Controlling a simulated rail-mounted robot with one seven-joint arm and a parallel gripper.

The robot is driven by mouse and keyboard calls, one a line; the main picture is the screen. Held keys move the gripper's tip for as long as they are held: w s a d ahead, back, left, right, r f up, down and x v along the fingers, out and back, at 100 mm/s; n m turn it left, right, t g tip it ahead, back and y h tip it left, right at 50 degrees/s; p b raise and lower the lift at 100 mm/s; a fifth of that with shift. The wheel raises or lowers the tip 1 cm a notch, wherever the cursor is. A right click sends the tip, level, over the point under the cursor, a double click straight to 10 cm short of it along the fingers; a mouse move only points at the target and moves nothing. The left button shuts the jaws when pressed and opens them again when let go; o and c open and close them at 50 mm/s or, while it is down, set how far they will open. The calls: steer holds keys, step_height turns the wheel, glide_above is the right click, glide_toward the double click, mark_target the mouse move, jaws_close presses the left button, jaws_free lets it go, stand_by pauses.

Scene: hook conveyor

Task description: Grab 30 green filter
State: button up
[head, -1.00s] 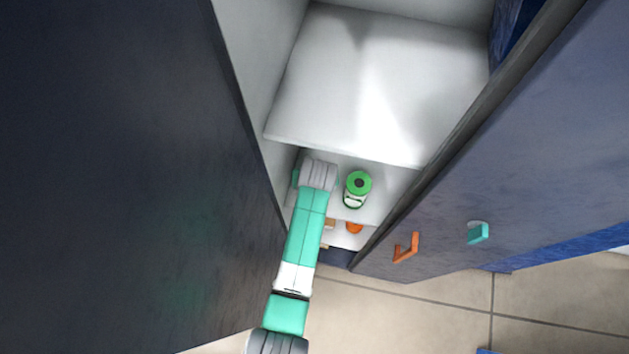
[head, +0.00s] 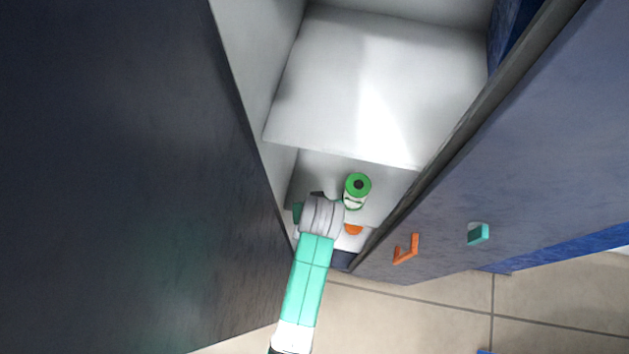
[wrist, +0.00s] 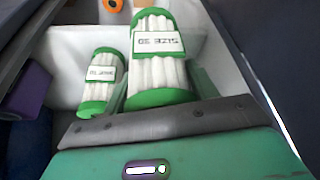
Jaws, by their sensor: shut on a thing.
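The large green-capped filter with white pleats (wrist: 158,60), labelled SIZE 30, shows in the wrist view close against my gripper (wrist: 152,118). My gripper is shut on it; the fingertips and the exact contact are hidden. A smaller green-capped filter (wrist: 101,82) stands to its left in the wrist view, apart from my gripper; its label is hard to read. In the head view a green-topped filter (head: 357,189) stands upright on the lower shelf, right of my wrist. The held filter cannot be made out in the head view.
The white cabinet's upper shelf (head: 375,85) overhangs the lower shelf (head: 390,180). An open dark door (head: 110,180) stands close on the left, and a blue panel with orange (head: 406,249) and teal (head: 478,234) handles on the right. An orange object (head: 353,230) sits lower down.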

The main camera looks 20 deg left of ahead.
steer(key=s+d, duration=0.4)
steer(key=s, duration=0.3)
steer(key=shift+s+d, duration=0.25)
steer(key=shift+s, duration=0.05)
